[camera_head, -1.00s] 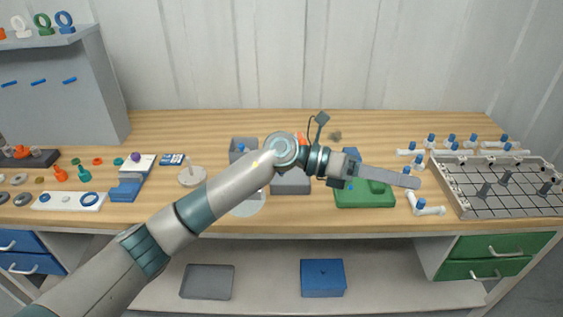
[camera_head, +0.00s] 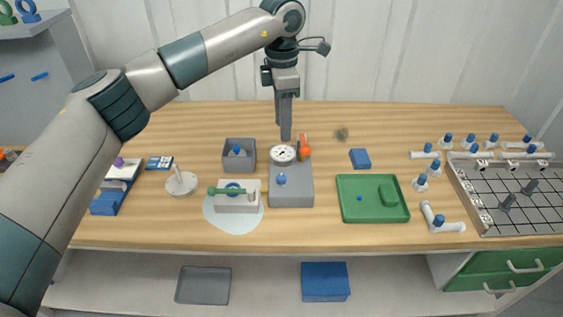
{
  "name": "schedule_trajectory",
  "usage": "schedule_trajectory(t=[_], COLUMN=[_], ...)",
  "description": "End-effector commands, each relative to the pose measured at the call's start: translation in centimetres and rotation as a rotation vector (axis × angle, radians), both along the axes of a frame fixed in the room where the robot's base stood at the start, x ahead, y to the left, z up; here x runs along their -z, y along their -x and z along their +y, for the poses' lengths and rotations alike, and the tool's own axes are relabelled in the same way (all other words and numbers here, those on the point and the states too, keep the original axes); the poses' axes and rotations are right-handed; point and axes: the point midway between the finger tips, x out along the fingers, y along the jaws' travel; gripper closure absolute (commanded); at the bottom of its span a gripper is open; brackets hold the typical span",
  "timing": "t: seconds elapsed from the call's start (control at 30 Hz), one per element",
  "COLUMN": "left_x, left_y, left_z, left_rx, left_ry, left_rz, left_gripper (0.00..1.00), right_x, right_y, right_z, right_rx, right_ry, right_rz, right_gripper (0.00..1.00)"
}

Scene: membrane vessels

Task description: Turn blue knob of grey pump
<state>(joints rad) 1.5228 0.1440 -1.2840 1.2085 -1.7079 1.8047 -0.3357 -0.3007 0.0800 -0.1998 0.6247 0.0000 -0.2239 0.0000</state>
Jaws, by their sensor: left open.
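The grey pump (camera_head: 291,196) is a box on the table, left of the green tray. A small blue knob (camera_head: 281,179) stands on its top, in front of a round white gauge (camera_head: 283,154). An orange-red part (camera_head: 304,152) rises at its back right. My left gripper (camera_head: 286,137) points down just behind and above the gauge, apart from the blue knob. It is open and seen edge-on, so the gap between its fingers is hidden. It holds nothing that I can see. My right gripper is out of view.
A white block with a green bar (camera_head: 238,198) stands on a pale round patch left of the pump. A grey bin (camera_head: 239,154) is behind it. The green tray (camera_head: 374,216) and a small blue block (camera_head: 360,158) are on the right. White pipe fittings (camera_head: 440,224) stand farther right.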

Motion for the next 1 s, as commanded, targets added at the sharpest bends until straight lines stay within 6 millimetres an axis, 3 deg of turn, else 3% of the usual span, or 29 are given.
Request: schedule_trajectory(t=[0.57, 0.77, 1.0], left_x=[0.2, 2.0, 5.8], left_y=[-0.1, -0.1, 0.0], left_z=[0.4, 0.4, 0.4], left_rx=[-0.003, -0.003, -0.003], left_ry=[-0.015, -0.014, -0.014], left_rz=[-0.003, -0.001, 0.001], left_gripper=[0.58, 0.58, 0.58], right_x=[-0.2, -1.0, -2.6], right_y=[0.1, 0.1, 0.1], right_z=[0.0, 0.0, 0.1], right_rx=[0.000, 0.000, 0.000], right_ry=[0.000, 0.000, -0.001], right_rz=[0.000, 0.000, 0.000], right_gripper=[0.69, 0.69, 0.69])
